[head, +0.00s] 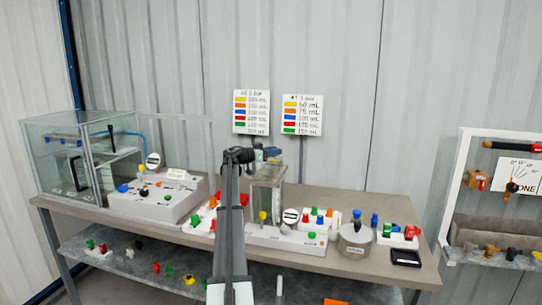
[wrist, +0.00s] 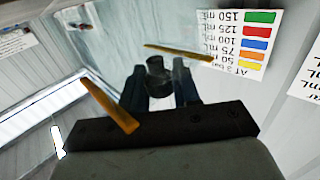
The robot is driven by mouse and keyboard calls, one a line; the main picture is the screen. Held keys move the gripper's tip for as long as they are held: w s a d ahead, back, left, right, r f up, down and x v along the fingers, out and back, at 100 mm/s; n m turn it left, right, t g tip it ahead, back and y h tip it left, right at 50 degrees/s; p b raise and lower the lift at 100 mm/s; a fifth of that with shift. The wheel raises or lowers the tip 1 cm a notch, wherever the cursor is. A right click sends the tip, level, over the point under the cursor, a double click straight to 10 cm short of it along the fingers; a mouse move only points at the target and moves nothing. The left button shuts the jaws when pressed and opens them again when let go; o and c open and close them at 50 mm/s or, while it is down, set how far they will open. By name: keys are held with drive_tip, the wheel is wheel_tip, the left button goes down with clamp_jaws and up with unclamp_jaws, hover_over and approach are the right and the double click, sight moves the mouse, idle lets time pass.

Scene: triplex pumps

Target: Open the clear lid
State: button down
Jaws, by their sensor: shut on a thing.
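A clear upright box (head: 267,196) stands on a white base near the middle of the bench in the head view. My gripper (head: 265,154) is at the top of this box, and my arm hides the box's left side. In the wrist view my gripper (wrist: 159,87) is shut on a dark round knob (wrist: 156,70). The knob appears to belong to the clear lid, but the lid's edges are hard to make out. I cannot tell whether the lid is raised or seated.
A large glass tank (head: 62,160) and a white control box (head: 160,198) stand at the left. A grey round pot (head: 354,240) and a black tray (head: 406,258) are at the right. Two colour charts, one here (head: 303,114), stand behind. Coloured knobs crowd the bench (head: 330,200).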

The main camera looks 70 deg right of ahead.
drive_tip(key=shift+w+r, duration=0.1)
drive_tip(key=shift+r, duration=0.25)
drive_tip(key=c, duration=1)
unclamp_jaws()
drive_tip(key=shift+a+r, duration=0.1)
drive_tip(key=shift+a, duration=0.05)
drive_tip(key=shift+c, duration=0.2)
drive_tip(key=shift+o, duration=0.9)
drive_tip(key=shift+f, duration=0.2)
drive_tip(key=v, duration=1.3)
drive_tip(key=shift+w+a, duration=0.2)
drive_tip(key=shift+a, duration=0.05)
